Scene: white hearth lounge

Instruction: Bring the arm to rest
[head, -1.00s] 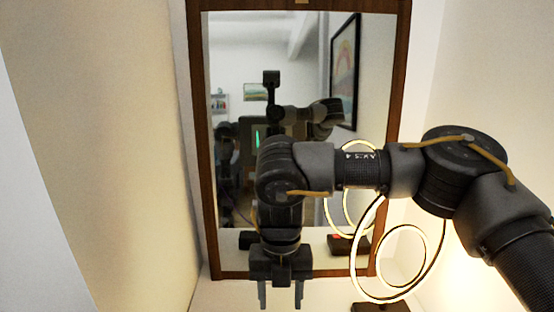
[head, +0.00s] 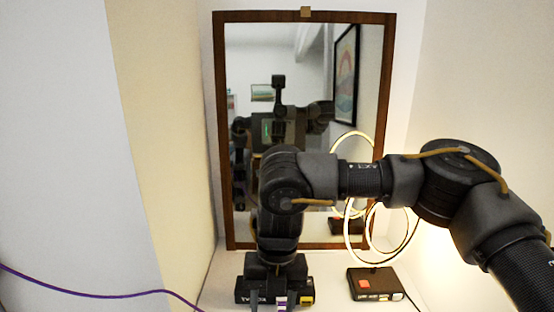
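My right arm comes in from the right, bends at the elbow and hangs down in front of the mirror. Its gripper (head: 271,304) points down at the bottom of the head view. The two fingers are apart, with no held object visible between them; their tips are at or past the bottom edge. My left gripper is not in view.
A wood-framed mirror (head: 221,160) stands at the back and reflects me. A glowing ring lamp (head: 348,240) on a black base (head: 374,284) stands right of the gripper. A purple cable (head: 90,294) crosses the lower left. White walls close in both sides.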

